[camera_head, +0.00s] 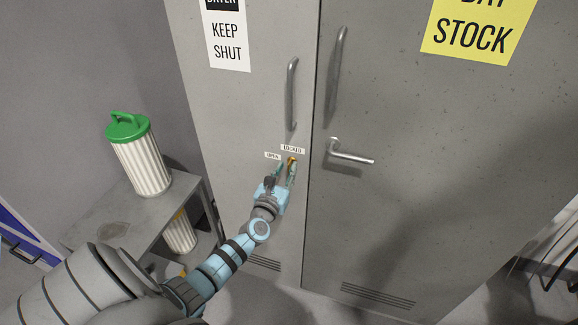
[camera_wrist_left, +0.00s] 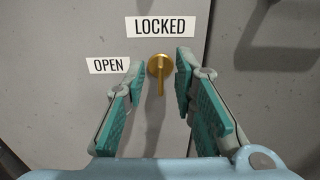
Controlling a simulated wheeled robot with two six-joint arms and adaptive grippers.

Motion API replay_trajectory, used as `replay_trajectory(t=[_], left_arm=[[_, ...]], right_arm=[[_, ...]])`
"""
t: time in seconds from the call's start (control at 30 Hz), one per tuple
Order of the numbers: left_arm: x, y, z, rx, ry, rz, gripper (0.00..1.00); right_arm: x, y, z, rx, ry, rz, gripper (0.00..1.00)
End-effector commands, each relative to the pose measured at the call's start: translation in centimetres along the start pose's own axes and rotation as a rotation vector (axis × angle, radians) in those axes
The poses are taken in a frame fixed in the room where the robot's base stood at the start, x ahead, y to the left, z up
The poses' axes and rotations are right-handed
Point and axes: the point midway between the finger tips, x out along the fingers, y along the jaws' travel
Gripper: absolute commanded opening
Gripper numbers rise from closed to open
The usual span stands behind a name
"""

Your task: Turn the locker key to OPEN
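The brass locker key (camera_wrist_left: 160,80) sits in a round brass lock on the left locker door, its bow hanging straight down in the left wrist view. In the head view the key (camera_head: 292,160) is small and partly behind the gripper. My left gripper (camera_wrist_left: 158,75) is open, with one teal-padded finger on each side of the key and a gap to both. It also shows in the head view (camera_head: 284,172). My right gripper is not in view.
The right locker door has a lever handle (camera_head: 350,154) close to the lock. A vertical pull handle (camera_head: 292,94) is above it. A metal side table (camera_head: 100,222) with a white, green-lidded canister (camera_head: 143,160) stands at the left.

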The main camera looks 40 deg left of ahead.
Motion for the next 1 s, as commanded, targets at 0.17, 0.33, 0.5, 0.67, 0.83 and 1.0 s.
replay_trajectory(t=[0.17, 0.33, 0.5, 0.67, 0.83, 1.0], left_arm=[[2.6, 0.0, -0.4, -0.001, 0.0, 0.001, 0.25], [3.3, 0.0, -0.2, -0.002, 0.001, 0.0, 0.25], [3.3, 0.0, -0.2, -0.002, 0.001, 0.0, 0.25], [3.3, 0.0, -0.2, -0.002, 0.002, 0.0, 0.03], [3.3, 0.0, -0.2, -0.002, 0.002, 0.0, 0.0], [3.2, 0.0, -0.2, -0.009, 0.002, 0.0, 0.0]], right_arm=[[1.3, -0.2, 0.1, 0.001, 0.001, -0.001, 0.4], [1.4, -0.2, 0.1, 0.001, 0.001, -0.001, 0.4], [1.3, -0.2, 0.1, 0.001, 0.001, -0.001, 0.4], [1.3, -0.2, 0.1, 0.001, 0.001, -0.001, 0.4], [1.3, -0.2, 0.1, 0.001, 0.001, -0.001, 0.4], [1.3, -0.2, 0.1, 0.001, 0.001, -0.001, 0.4]])
